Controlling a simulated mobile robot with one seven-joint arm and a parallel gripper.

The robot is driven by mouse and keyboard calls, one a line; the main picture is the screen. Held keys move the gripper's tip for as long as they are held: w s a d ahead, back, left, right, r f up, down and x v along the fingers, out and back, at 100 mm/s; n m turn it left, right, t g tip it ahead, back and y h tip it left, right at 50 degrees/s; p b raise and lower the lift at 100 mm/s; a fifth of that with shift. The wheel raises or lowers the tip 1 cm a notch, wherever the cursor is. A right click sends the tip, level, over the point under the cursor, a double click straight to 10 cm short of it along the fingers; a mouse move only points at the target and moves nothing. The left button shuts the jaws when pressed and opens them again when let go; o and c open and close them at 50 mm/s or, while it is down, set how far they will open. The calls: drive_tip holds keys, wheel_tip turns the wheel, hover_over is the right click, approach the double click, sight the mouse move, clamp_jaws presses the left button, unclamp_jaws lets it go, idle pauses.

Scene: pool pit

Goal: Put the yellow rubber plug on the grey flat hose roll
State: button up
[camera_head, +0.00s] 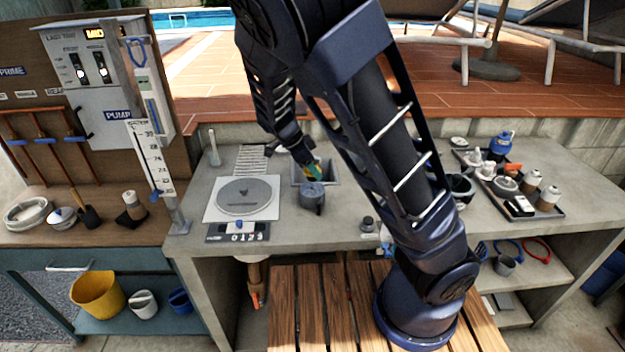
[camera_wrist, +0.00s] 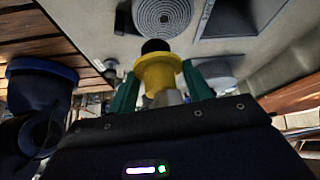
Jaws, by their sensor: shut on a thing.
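The yellow rubber plug (camera_wrist: 160,72), with a black end, is held between the green fingers of my gripper (camera_wrist: 158,92) in the wrist view. My gripper (camera_head: 314,170) also shows in the head view, above the counter by the sunken basin; the plug is hardly visible there. The grey flat hose roll (camera_wrist: 161,14) shows its spiral top in the wrist view, beyond the plug's black end. In the head view the hose roll (camera_head: 312,198) sits on the counter at the basin's front edge, just below my gripper. The plug appears apart from the roll.
A round grey lid (camera_head: 245,195) on a white plate lies left of the roll. The basin (camera_head: 328,174) lies behind it. A small dark knob (camera_head: 368,223) stands to the right. A tray of bottles and small items (camera_head: 510,190) stands far right.

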sight(312, 179)
drive_tip(key=shift+f, duration=2.45)
drive_tip(key=shift+f, duration=0.1)
drive_tip(key=o, duration=1)
